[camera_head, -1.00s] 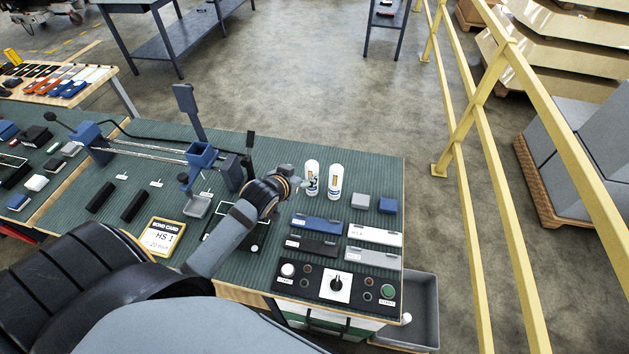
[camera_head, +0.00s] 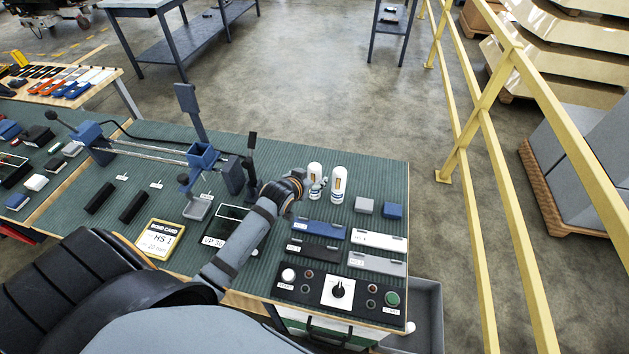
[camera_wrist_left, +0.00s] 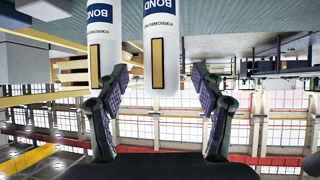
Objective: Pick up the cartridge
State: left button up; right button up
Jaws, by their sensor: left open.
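Two white cartridges with dark blue BOND print stand upright side by side on the green ribbed bench mat, the left one (camera_head: 315,170) and the right one (camera_head: 338,184). My left gripper (camera_head: 319,187) is low beside them and covers part of the left one in the head view. In the left wrist view, which looks upside down, its two fingers (camera_wrist_left: 160,105) are spread wide. One cartridge (camera_wrist_left: 162,45) shows in the gap between them, and the other (camera_wrist_left: 102,40) lines up with the left finger. The gripper holds nothing. My right gripper is not in view.
A grey block (camera_head: 364,205) and a blue block (camera_head: 392,210) sit right of the cartridges. Flat blue, black, white and grey cases and a button panel (camera_head: 338,290) lie in front. A blue clamp fixture (camera_head: 203,157) stands left. A yellow railing (camera_head: 480,100) is beyond the bench.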

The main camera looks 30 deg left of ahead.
pick_arm(q)
jog(key=x, duration=0.4)
jog(key=shift+w+a, duration=0.1)
jog(key=shift+w, duration=0.1)
jog(key=shift+s, duration=0.15)
jog(key=shift+c, duration=1.1)
grip_shut()
